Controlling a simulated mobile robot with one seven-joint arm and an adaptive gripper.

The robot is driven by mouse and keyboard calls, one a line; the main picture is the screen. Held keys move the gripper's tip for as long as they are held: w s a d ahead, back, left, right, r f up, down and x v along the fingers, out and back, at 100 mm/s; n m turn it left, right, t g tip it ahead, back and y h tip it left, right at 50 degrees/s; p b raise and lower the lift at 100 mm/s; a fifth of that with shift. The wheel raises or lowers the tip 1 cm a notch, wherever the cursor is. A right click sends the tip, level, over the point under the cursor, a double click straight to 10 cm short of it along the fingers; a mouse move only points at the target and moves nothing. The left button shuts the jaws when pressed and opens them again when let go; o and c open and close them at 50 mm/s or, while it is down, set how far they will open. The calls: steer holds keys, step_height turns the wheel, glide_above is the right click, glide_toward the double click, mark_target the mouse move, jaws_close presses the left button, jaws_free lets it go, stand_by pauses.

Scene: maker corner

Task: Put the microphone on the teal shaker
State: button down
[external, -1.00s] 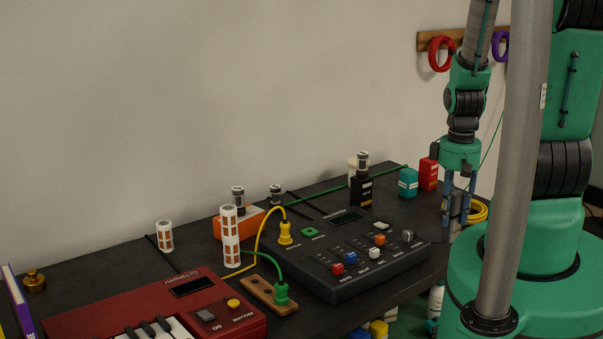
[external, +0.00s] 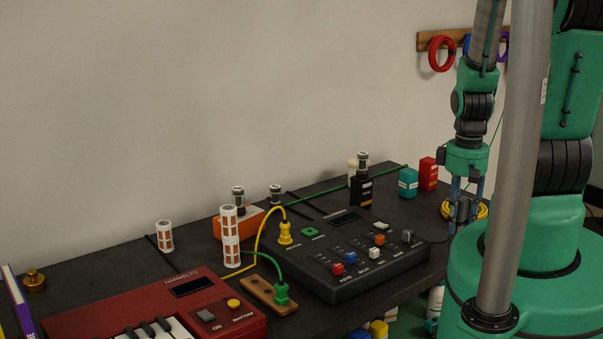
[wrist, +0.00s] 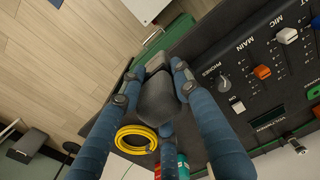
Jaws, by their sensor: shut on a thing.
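My gripper (external: 463,212) hangs over the right end of the dark table, its blue fingers closed around a dark grey piece, which looks like the microphone. In the wrist view the dark grey microphone (wrist: 157,98) sits between the fingers of my gripper (wrist: 150,85), with a lighter grey end beyond them. In the external view it is small and partly hidden by the fingers. The teal shaker (external: 408,184) is a small block standing on the table, left of and behind my gripper. It shows partly, behind a finger, in the wrist view (wrist: 183,160).
A red block (external: 428,170) stands just right of the teal shaker. A black mixer (external: 345,275) with coloured knobs lies in front. A black box (external: 361,192) stands to the left. A yellow cable coil (external: 482,211) is behind my gripper. A green cable runs near the teal shaker.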

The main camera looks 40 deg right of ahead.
steer(key=shift+w+d+r, duration=0.1)
steer(key=w+d+r+p, duration=0.2)
steer(key=w+d+r, duration=0.2)
steer(key=w, duration=0.7)
steer(key=w+d+r+p, duration=0.3)
steer(key=w+d+r, duration=0.1)
steer(key=w+d, duration=0.5)
steer(key=shift+w+d, duration=0.25)
steer(key=shift+w, duration=0.7)
glide_above(409, 171)
steer(key=shift+w+d+f, duration=0.1)
steer(key=shift+w+f, duration=0.05)
steer(key=shift+f, duration=0.6)
steer(key=shift+f, duration=1.75)
steer(key=shift+f+b, duration=0.15)
steer(key=shift+b, duration=0.15)
steer(key=c, duration=1.3)
jaws_free()
